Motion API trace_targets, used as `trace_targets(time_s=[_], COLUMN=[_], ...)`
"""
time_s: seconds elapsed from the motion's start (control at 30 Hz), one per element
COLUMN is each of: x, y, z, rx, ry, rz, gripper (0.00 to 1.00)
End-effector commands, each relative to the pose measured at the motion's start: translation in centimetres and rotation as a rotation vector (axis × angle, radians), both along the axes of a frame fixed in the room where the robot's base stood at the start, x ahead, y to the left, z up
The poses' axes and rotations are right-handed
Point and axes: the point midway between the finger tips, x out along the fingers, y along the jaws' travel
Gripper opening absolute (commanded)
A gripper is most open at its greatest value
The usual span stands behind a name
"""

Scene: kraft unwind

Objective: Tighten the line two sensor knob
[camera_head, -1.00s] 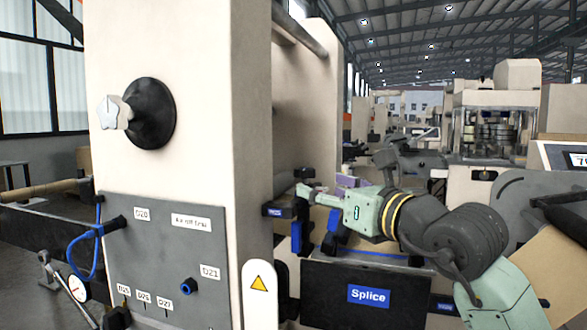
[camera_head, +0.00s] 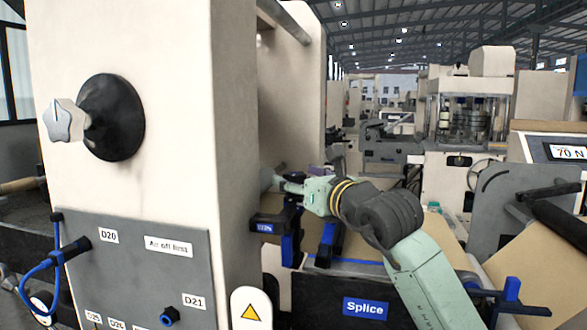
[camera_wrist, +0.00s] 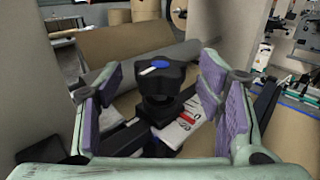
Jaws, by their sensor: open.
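A black lobed knob (camera_wrist: 157,78) with a blue and white cap stands upright in the middle of the wrist view. It sits on a dark bracket (camera_wrist: 128,136) beside a white label with red marks. My gripper (camera_wrist: 162,68) is open, with a purple-padded finger on each side of the knob. I see gaps between the pads and the knob. In the head view my gripper (camera_head: 284,185) is small and partly hidden at the edge of the cream column; I cannot make out the knob there.
The cream column (camera_head: 170,120) stands close on the left, carrying a silver star knob (camera_head: 60,120) on a black disc. Below is a grey panel (camera_head: 130,265) with hoses and labels. A dark Splice panel (camera_head: 330,300) lies under my arm. A brown roll (camera_wrist: 130,45) lies behind the knob.

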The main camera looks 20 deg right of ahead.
Motion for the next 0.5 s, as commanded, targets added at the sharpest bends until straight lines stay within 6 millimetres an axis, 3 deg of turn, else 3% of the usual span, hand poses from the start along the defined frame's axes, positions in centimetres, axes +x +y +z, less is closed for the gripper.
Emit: trace_targets(time_s=[0.2,0.5], x=[1.9,2.1], y=[0.3,0.4], z=[0.1,-0.1], rx=[0.001,0.000], ry=[0.000,0.000], rz=[0.000,0.000], gripper=[0.61,0.61])
